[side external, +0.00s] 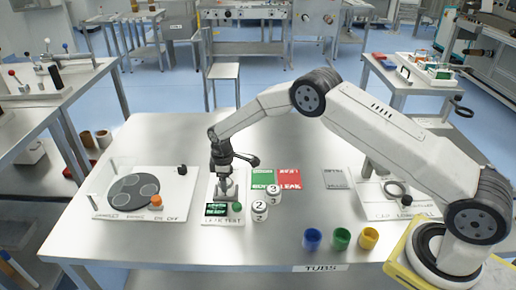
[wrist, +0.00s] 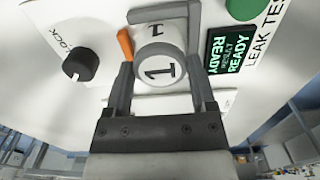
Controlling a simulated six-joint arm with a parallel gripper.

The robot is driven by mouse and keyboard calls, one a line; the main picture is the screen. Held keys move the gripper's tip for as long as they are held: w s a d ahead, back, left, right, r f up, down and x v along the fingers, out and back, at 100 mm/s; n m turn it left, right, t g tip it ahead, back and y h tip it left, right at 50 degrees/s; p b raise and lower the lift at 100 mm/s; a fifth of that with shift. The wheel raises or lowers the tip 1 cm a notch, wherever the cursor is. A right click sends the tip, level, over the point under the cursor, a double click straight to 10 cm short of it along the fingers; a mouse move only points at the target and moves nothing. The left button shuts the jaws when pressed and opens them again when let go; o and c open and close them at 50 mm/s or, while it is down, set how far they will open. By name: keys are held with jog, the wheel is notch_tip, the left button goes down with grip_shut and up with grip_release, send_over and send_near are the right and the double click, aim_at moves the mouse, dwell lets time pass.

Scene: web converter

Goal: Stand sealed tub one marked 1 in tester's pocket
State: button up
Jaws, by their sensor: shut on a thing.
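A white tub marked 1 (wrist: 158,68) is between the two fingers of my gripper (wrist: 160,78) in the wrist view, its numbered face towards the camera. My gripper is shut on it. In the side view my gripper (side external: 222,178) points down over the leak tester (side external: 210,191), and the tub is hard to make out there. The tester has a screen (wrist: 229,54) reading READY and a green button (side external: 237,207). A grey bracket (wrist: 165,13) stands close beside the tub. The pocket is hidden, so I cannot tell whether the tub is seated in it.
Tubs marked 2 (side external: 260,212) and 3 (side external: 274,194) stand right of the tester. Green (side external: 263,178) and red (side external: 289,178) squares lie behind them. A white station (side external: 130,196) is left. Blue (side external: 312,239), green (side external: 341,238) and yellow (side external: 368,238) cups stand near the front edge.

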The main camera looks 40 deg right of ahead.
jog(key=shift+f, duration=0.1)
jog(key=o, duration=1.1)
jog(key=shift+r, duration=0.2)
notch_tip(320, 180, up, 12)
jog(key=shift+f, duration=0.1)
dwell(0.4)
